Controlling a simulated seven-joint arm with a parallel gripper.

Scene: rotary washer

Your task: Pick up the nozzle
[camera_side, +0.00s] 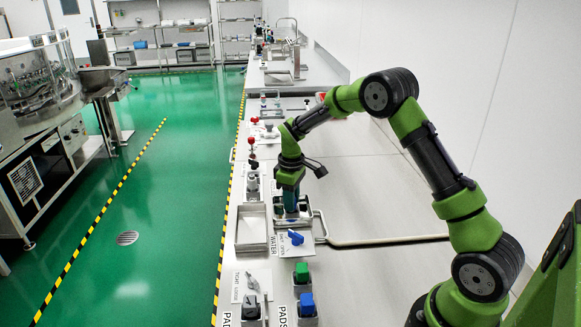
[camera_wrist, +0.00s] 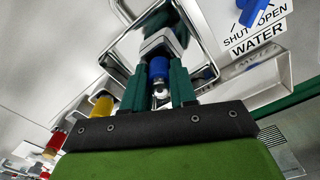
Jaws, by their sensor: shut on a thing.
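My gripper (camera_side: 291,207) points down over the bench, above a metal fitting with a small tray-like frame. In the wrist view its two dark green fingers are closed on a blue piece with a metallic tip, which appears to be the nozzle (camera_wrist: 158,69). The nozzle sits between the fingers, in front of a square metal block (camera_wrist: 157,44). I cannot tell whether the nozzle is still seated in the block or clear of it. In the side view the fingers hide the nozzle.
A blue valve handle (camera_side: 296,238) stands by the WATER label. An empty metal tray (camera_side: 252,226) lies left of my gripper. A hose (camera_side: 385,240) runs right. The bench's right side is mostly clear.

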